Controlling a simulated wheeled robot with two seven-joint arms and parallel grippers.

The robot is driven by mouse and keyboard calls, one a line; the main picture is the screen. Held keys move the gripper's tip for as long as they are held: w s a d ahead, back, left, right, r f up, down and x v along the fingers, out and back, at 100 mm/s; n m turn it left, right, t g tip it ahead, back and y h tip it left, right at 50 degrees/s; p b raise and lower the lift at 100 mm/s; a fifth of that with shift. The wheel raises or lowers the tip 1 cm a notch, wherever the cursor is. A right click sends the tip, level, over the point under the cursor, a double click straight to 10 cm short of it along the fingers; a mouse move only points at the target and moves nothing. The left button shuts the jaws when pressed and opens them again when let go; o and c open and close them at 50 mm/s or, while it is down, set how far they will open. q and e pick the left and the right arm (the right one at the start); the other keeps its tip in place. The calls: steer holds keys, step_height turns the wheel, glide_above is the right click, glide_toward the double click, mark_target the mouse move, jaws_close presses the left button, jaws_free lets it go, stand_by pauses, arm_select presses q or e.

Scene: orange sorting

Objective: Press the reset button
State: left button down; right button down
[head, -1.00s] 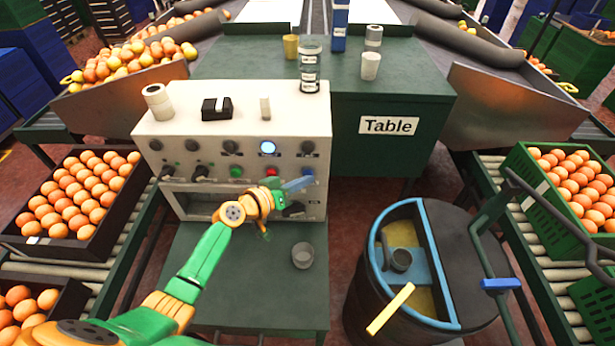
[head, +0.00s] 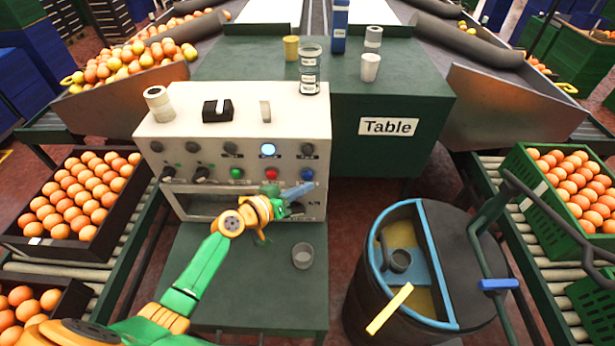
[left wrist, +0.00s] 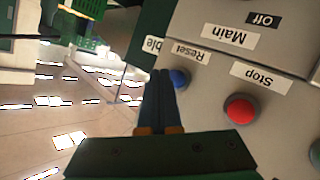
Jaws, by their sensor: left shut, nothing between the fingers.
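The blue reset button (head: 307,174) is on the right side of the white control panel's front, right of the red stop button (head: 272,174). My left gripper (head: 308,187) is shut and empty, with its fingertips just below the blue button. In the left wrist view, turned upside down, the closed fingers (left wrist: 160,73) point at the panel right beside the blue button (left wrist: 180,78), under the "Reset" label (left wrist: 186,52). I cannot tell whether they touch it. The red stop button (left wrist: 240,110) is farther right there. My right gripper is not in view.
A green button (head: 236,174) and dark knobs (head: 200,174) share the panel front. A grey cup (head: 303,256) stands on the lower green shelf. A round bin (head: 480,260) stands at right, with orange crates on both sides.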

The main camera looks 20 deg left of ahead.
arm_select(q)
steer(key=s+p, duration=0.1)
steer(key=s, duration=0.1)
steer(key=s+d, duration=0.1)
steer(key=s, duration=0.1)
steer(key=shift+s+d+p, duration=0.2)
steer(key=shift+s+p, duration=0.15)
steer(key=shift+s, duration=0.05)
stand_by(0.6)
